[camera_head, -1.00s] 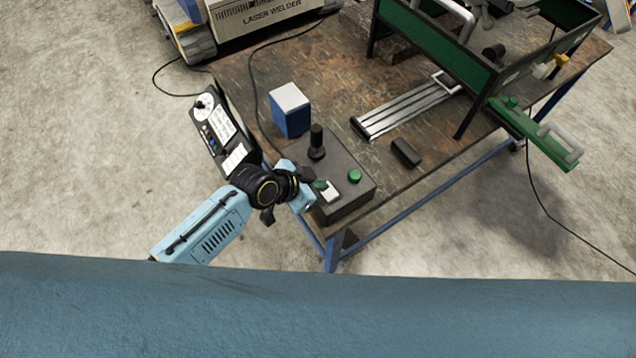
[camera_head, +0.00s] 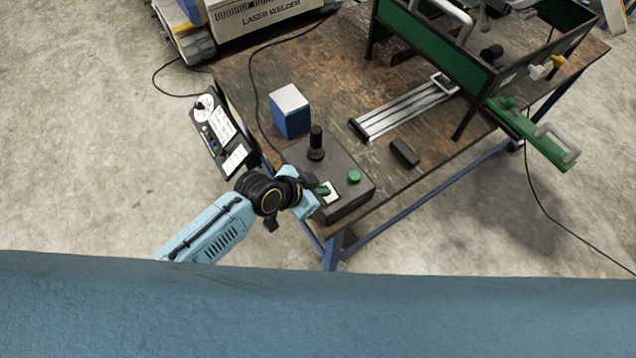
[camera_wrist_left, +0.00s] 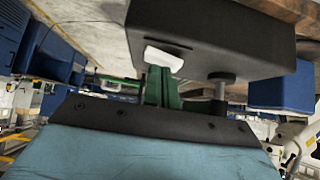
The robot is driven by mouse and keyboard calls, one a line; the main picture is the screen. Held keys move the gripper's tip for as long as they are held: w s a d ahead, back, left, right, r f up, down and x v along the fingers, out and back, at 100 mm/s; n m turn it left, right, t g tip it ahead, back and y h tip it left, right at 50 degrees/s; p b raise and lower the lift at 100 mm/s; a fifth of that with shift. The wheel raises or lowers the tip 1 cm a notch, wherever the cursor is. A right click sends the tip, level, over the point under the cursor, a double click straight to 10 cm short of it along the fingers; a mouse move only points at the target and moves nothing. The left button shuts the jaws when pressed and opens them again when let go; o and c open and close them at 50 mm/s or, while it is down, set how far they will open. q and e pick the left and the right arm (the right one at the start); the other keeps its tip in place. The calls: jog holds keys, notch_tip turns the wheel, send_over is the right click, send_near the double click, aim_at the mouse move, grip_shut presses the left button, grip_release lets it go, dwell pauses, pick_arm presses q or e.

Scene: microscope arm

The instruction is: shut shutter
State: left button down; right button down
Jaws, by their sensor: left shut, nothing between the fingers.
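My left gripper (camera_head: 323,190) is shut and empty, with its green fingers at a white switch-like piece (camera_head: 332,197) on top of a dark control box (camera_head: 350,201). In the left wrist view the green fingers (camera_wrist_left: 163,88) reach up to the white piece (camera_wrist_left: 163,58) on the control box (camera_wrist_left: 215,35); whether they touch it I cannot tell. The fingers cover part of the white piece in the head view. A green button (camera_head: 354,176) and a black joystick (camera_head: 316,144) are on the same box. No part is plainly marked as the shutter. My right gripper is not in view.
A blue and white box (camera_head: 290,112) stands behind the control box. A small black block (camera_head: 405,152) and metal rails (camera_head: 405,109) lie to the right. A green-walled frame (camera_head: 433,48) stands on the table (camera_head: 340,65). A control panel (camera_head: 222,135) hangs at the left edge.

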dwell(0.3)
pick_arm(q)
jog(key=r+p, duration=0.4)
jog(key=shift+s+d, duration=0.25)
jog(key=shift+s, duration=0.05)
jog(key=shift+s+a+r+p, duration=0.1)
jog(key=shift+s+r+p, duration=0.1)
jog(key=shift+r+p, duration=0.15)
jog(key=s+v, duration=0.1)
jog(key=v, duration=0.8)
jog(key=shift+s+d+f+b, duration=0.15)
jog(key=shift+d+b, duration=0.05)
jog(key=shift+b, duration=0.15)
